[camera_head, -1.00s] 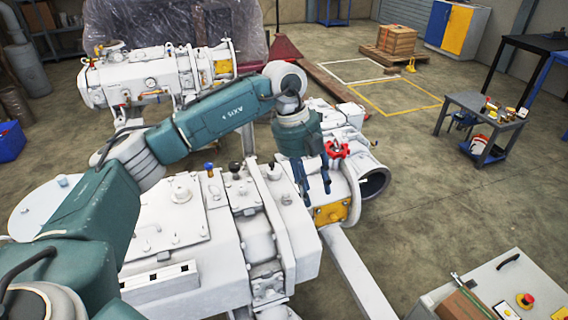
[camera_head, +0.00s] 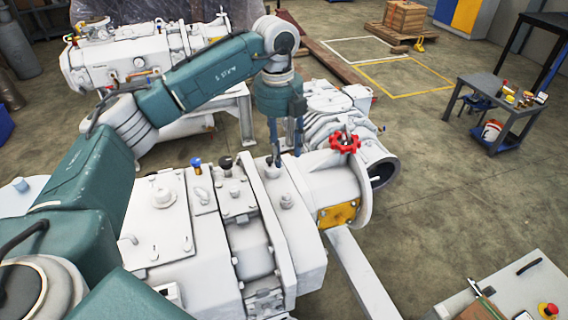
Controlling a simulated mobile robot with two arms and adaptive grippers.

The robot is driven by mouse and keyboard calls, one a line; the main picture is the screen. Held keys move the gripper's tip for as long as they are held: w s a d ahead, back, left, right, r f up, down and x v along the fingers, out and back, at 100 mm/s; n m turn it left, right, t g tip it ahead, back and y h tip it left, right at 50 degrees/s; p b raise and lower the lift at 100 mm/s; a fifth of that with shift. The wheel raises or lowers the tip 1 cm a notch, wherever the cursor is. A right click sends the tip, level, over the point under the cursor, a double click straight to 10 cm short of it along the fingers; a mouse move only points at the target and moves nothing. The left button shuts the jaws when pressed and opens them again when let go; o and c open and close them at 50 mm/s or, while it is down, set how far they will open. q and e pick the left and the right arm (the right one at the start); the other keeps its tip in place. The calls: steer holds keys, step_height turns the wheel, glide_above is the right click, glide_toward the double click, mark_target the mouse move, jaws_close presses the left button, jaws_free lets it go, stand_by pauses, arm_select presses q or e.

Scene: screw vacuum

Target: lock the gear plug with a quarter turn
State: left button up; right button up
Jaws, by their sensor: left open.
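The large white screw vacuum machine (camera_head: 240,225) fills the middle of the view. A short, light plug-like fitting (camera_head: 287,200) stands on its top, near the right end of the main body. I cannot tell for sure whether this is the gear plug. My left gripper (camera_head: 286,157) points down just above and behind this fitting in the picture, open, with two thin blue-grey fingers apart. Nothing shows between them. A black-topped plug (camera_head: 226,163) and a blue-topped plug (camera_head: 196,166) stand upright farther left. My right gripper is out of view.
A red handwheel (camera_head: 345,143) stands close to the right of my left gripper, above a yellow plate (camera_head: 338,214). A second white machine (camera_head: 140,60) stands behind. A grey cart (camera_head: 500,105) is at right. Open floor lies between.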

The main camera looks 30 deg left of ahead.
arm_select(q)
steer(key=b, duration=0.4)
glide_above(286, 193)
step_height(286, 193, down, 5)
step_height(286, 193, down, 11)
steer(key=shift+r+p, duration=0.2)
steer(key=shift+p, duration=0.8)
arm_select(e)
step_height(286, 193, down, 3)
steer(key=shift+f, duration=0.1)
arm_select(q)
steer(key=shift+s, duration=0.1)
steer(key=shift+c, duration=0.5)
jaws_close()
